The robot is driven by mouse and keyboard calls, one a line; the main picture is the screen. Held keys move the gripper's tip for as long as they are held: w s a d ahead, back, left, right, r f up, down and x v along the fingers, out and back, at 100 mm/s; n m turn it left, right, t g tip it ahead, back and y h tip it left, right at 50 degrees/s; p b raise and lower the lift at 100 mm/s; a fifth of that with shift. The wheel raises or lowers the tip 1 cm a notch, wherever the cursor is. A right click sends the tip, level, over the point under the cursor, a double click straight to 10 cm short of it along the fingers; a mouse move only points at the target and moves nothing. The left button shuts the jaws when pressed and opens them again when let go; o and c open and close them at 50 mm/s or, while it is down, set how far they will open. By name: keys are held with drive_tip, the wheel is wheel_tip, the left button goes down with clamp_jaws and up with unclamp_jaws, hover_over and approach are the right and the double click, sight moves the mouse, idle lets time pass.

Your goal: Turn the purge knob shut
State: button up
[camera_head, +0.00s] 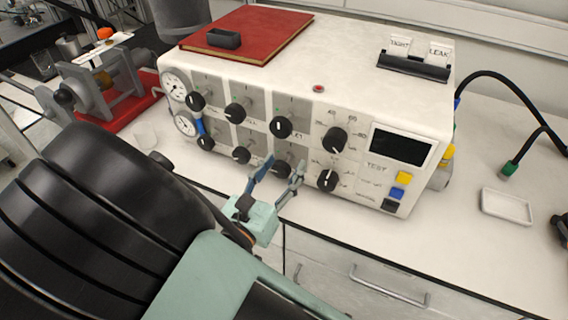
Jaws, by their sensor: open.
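The white control box (375,95) stands on the bench with two rows of black knobs on its front. My gripper (281,170) is open and empty in front of the lower row. Its fingertips appear on either side of a lower black knob (282,169), which is partly hidden; I cannot tell whether they touch it. Above it is an upper knob (281,127) with a white pointer line. Other lower knobs are at the left (241,154) and right (327,180). The labels are too small to read, so I cannot tell which knob is the purge knob.
A red book (265,22) with a small black tray (224,39) lies on the box. Two cards reading TIGHT and LEAK stand in a black holder (413,67). A white dish (507,207) sits on the bench at right, below a black cable (520,95).

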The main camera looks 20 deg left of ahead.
drive_tip(key=c, duration=1.2)
drive_tip(key=shift+m, duration=0.3)
drive_tip(key=m+b, duration=0.3)
drive_tip(key=shift+f+m, duration=0.15)
drive_tip(key=shift+m, duration=0.25)
drive_tip(key=m+b, duration=0.4)
drive_tip(key=shift+f+m, duration=0.1)
drive_tip(key=shift+m, duration=0.2)
drive_tip(key=m+b, duration=0.6)
drive_tip(key=b, duration=0.2)
drive_tip(key=shift+b, duration=0.35)
drive_tip(key=m+b, duration=0.3)
drive_tip(key=b, duration=0.1)
drive_tip(key=shift+r, duration=0.3)
